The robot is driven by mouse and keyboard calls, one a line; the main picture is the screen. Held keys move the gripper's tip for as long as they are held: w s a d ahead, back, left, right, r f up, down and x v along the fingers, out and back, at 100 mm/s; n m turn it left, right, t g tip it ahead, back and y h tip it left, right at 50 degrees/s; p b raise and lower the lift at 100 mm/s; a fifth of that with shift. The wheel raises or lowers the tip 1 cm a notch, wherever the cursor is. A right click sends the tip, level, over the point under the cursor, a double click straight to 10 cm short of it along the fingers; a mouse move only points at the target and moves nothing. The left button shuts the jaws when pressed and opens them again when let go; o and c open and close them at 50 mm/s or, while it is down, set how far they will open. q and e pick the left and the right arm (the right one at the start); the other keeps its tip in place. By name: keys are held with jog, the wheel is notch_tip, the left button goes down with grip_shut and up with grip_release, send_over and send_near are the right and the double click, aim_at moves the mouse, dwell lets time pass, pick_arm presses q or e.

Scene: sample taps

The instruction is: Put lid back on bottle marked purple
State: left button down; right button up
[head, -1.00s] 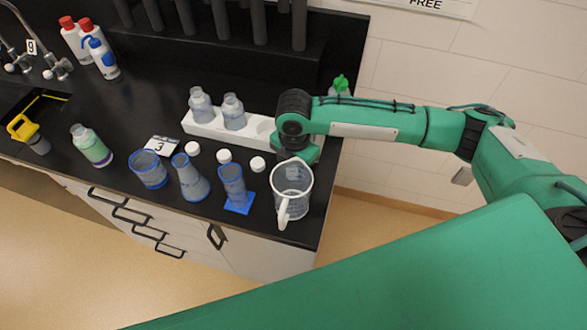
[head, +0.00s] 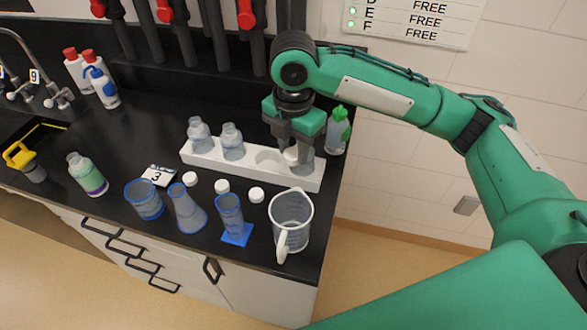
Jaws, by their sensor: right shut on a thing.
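My right gripper (head: 291,152) points down over the right end of the white rack (head: 201,158). It is shut on a small white thing that looks like a lid, partly hidden by the fingers. A clear greyish bottle (head: 305,170) stands at the rack's right end, right at the fingertips; I cannot tell whether the lid touches it. Two open clear bottles (head: 199,134) (head: 232,143) stand in the rack's left slots. An open bottle with green and a purple band (head: 89,176) stands at the left. White lids (head: 190,178) (head: 221,186) (head: 256,194) lie on the counter. My left gripper is not in view.
A blue beaker (head: 145,199), a flask (head: 187,210), a cylinder (head: 231,217) and a clear jug (head: 291,219) stand along the front edge. A green-capped bottle (head: 338,132) is behind the rack's right end. A sign (head: 158,176) reads 3.

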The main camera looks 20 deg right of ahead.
jog(key=shift+r, duration=1.25)
